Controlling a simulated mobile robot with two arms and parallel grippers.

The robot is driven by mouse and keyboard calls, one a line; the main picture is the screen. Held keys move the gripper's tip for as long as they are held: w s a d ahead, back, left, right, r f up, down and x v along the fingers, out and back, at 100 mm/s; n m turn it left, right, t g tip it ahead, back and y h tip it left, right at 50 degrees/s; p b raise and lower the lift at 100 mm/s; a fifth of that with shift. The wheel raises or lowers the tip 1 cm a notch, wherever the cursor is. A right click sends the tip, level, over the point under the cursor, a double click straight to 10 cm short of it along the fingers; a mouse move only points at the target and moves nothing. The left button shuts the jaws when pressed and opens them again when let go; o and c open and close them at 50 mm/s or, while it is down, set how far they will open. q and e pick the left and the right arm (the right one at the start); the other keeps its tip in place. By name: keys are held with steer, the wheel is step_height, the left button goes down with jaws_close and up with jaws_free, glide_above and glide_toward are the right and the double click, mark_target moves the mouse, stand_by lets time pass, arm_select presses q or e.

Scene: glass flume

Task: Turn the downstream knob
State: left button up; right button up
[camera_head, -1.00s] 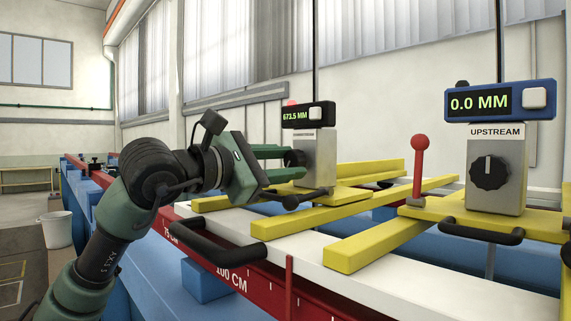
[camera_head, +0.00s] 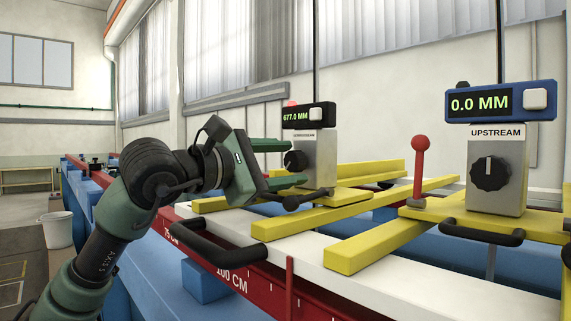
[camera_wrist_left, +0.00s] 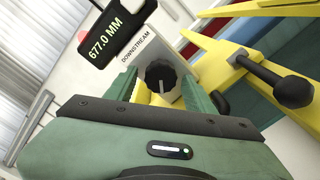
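The downstream knob (camera_head: 295,160) is black and round, on the grey downstream gauge box (camera_head: 322,160). Its display (camera_head: 309,115) reads 677.0 MM. In the left wrist view the knob (camera_wrist_left: 161,76) has a white mark and sits between the fingers of my left gripper (camera_wrist_left: 160,88), with a gap on each side. In the head view my left gripper (camera_head: 287,162) comes in from the left, its green fingers spread above and below the knob. It is open and holds nothing. My right gripper is not in view.
The upstream gauge (camera_head: 497,170) with its own knob stands at the right, its display reading 0.0 MM. A red-topped lever (camera_head: 420,165) stands beside it. Yellow bars (camera_head: 330,215) and black handles (camera_head: 215,245) lie along the flume. A white bucket (camera_head: 57,229) is on the floor.

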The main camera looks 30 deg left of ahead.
arm_select(q)
steer(key=shift+s, duration=0.1)
steer(key=shift+s+a+f+b, duration=0.1)
steer(key=shift+s+a+b, duration=0.05)
steer(key=shift+s+b, duration=0.15)
steer(key=b+v, duration=0.2)
steer(key=v, duration=0.5)
stand_by(1.1)
stand_by(1.3)
